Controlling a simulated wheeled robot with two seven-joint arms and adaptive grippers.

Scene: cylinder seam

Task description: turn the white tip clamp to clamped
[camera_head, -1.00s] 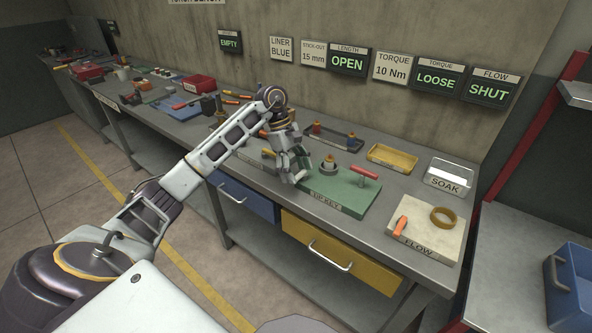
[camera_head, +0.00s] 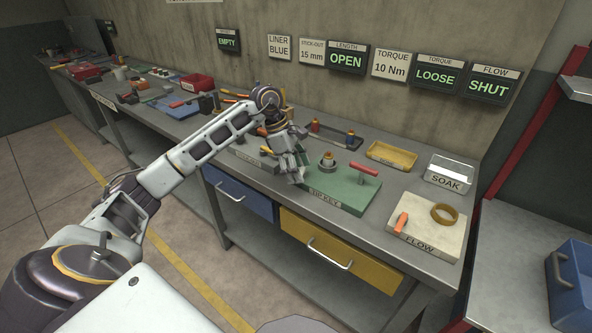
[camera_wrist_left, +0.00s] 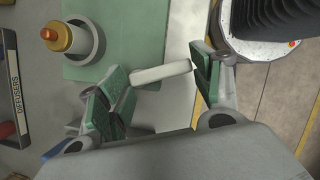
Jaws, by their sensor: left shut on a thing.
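My left gripper (camera_head: 294,174) is over the left end of the green tip-key board (camera_head: 345,194) on the bench. In the left wrist view, a white bar (camera_wrist_left: 162,73), the tip clamp's handle, lies between the green finger pads of my left gripper (camera_wrist_left: 158,88). The gripper is shut on it. The gripper hides the clamp in the head view. A brass-topped cylinder (camera_head: 327,160) in a grey ring stands on the board, and it also shows in the left wrist view (camera_wrist_left: 58,33). My right gripper is not in view.
A pale flow board (camera_head: 430,238) with an orange lever (camera_head: 401,223) and a yellow tray (camera_head: 393,155) stand farther right. Wall signs read OPEN, LOOSE and SHUT.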

